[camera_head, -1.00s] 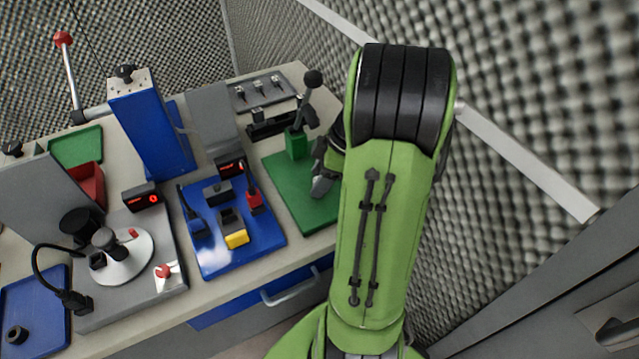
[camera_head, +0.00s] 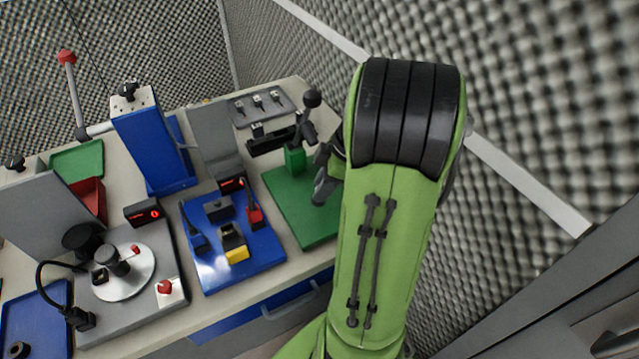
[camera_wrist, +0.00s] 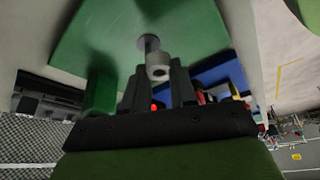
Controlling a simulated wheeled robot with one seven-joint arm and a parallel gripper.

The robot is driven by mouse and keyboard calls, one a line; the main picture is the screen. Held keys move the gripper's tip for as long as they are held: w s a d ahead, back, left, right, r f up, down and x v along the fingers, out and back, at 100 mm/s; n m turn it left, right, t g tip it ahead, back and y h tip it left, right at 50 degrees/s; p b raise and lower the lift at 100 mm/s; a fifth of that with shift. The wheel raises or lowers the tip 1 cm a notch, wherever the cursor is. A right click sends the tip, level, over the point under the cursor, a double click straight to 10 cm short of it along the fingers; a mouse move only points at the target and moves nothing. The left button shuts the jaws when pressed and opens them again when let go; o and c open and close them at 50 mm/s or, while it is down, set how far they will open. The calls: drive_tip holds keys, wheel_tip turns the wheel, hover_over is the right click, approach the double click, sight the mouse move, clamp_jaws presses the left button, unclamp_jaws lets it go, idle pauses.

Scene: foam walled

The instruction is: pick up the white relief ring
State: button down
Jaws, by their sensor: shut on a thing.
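The white relief ring (camera_wrist: 158,61) is a small pale cylinder with a round hole, seen in the wrist view between the fingertips. My gripper (camera_wrist: 159,76) is shut on it. A grey round post (camera_wrist: 148,42) shows just beyond the ring, on the green base plate (camera_wrist: 95,35); I cannot tell whether the ring touches it. In the head view my gripper (camera_head: 325,178) is above the same green plate (camera_head: 300,210), partly hidden by my green arm, and the ring cannot be made out there.
A green block with a black-knobbed lever (camera_head: 296,157) stands at the plate's back edge. A blue fixture board (camera_head: 228,262) lies to its left. A foam wall (camera_head: 530,100) rises close on the right of my arm.

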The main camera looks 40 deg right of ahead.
drive_tip(key=s+a, duration=0.2)
drive_tip(key=s, duration=0.6)
drive_tip(key=s+a+b, duration=0.1)
drive_tip(key=s+a, duration=0.1)
drive_tip(key=s, duration=0.6)
drive_tip(key=shift+a, duration=0.4)
